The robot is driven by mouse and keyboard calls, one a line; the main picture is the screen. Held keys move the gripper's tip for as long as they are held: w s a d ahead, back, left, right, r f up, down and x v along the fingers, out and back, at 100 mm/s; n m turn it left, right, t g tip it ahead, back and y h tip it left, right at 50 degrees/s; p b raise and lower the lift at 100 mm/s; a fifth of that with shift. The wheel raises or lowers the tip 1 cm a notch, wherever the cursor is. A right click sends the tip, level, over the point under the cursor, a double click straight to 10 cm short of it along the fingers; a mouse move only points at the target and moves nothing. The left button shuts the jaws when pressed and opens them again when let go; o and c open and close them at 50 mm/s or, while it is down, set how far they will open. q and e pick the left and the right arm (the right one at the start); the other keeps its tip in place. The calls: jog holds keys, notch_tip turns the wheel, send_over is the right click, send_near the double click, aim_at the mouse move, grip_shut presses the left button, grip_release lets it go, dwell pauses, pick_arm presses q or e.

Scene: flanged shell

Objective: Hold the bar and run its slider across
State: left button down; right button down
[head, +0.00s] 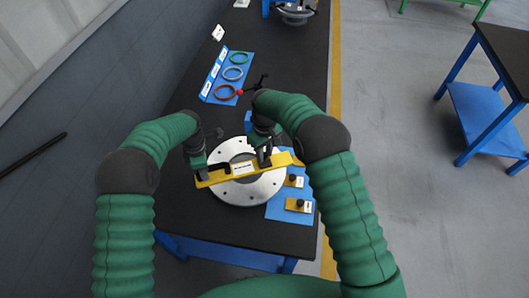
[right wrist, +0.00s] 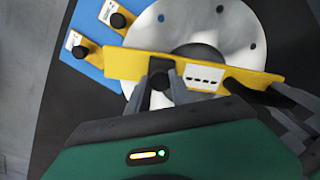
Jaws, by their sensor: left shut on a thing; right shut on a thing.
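The yellow bar (head: 226,175) lies across the round white flanged shell (head: 246,192); it also shows in the right wrist view (right wrist: 128,64). A white label (right wrist: 204,78) with dark marks sits on the bar. My left gripper (head: 203,173) is shut on the bar near its left end. My right gripper (head: 264,156) is at the bar right of its middle. In the right wrist view, its grey fingers stand either side of a dark knob (right wrist: 160,80) on the bar, apparently the slider, and are shut on it. The fingers partly hide the knob.
A blue plate (head: 277,210) right of the shell carries two yellow blocks with black knobs (head: 294,181) (head: 298,205). A blue rack (head: 215,77) with coloured rings stands farther back on the black bench (head: 185,120). The bench's right edge is close to the plate.

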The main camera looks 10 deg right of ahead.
jog(key=shift+d, duration=0.1)
send_over(282, 158)
jog(key=shift+s+d, duration=0.1)
dwell(0.3)
jog(key=c, duration=1.1)
grip_release()
notch_tip(282, 158, up, 12)
jog(key=shift+f, duration=0.1)
